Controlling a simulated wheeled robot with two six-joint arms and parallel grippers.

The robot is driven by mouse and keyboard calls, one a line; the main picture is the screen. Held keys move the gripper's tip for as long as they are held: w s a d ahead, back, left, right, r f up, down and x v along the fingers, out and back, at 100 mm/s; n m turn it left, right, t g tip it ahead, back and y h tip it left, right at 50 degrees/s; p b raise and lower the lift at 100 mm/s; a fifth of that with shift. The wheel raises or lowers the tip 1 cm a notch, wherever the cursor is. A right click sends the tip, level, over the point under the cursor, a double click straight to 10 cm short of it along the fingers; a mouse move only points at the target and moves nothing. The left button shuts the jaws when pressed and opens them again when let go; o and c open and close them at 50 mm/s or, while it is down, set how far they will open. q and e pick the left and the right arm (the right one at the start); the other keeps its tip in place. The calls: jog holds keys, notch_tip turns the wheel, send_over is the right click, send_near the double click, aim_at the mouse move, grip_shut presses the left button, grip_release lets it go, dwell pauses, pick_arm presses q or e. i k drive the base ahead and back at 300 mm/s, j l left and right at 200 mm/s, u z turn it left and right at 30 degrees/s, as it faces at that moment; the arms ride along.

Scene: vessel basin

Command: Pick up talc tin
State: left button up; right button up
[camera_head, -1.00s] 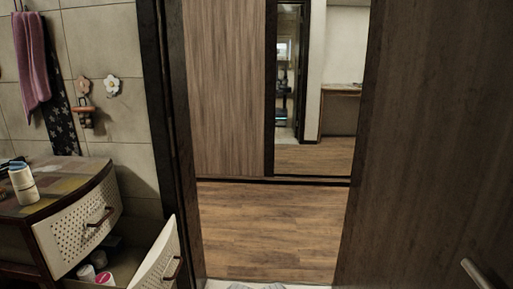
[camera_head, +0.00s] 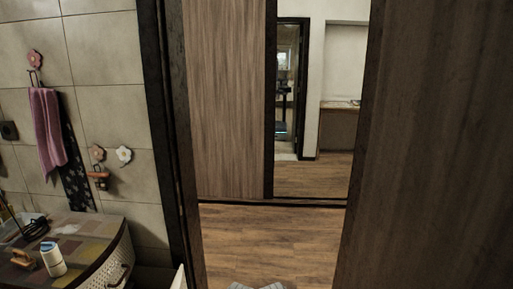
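A white cylindrical container (camera_head: 53,260) with a blue top stands upright on the patterned cabinet top (camera_head: 92,235) at the lower left. It looks like a tin, but its label is too small to tell whether it is the talc tin. Neither of my grippers shows in the head view.
A brown-handled item (camera_head: 24,259) and dark coiled items (camera_head: 35,228) lie near the container. A purple towel (camera_head: 47,125) hangs on the tiled wall. A doorway opens onto clear wooden floor (camera_head: 270,240), with a dark door panel (camera_head: 430,150) at right.

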aim_at(55, 262)
jog(key=u, duration=1.55)
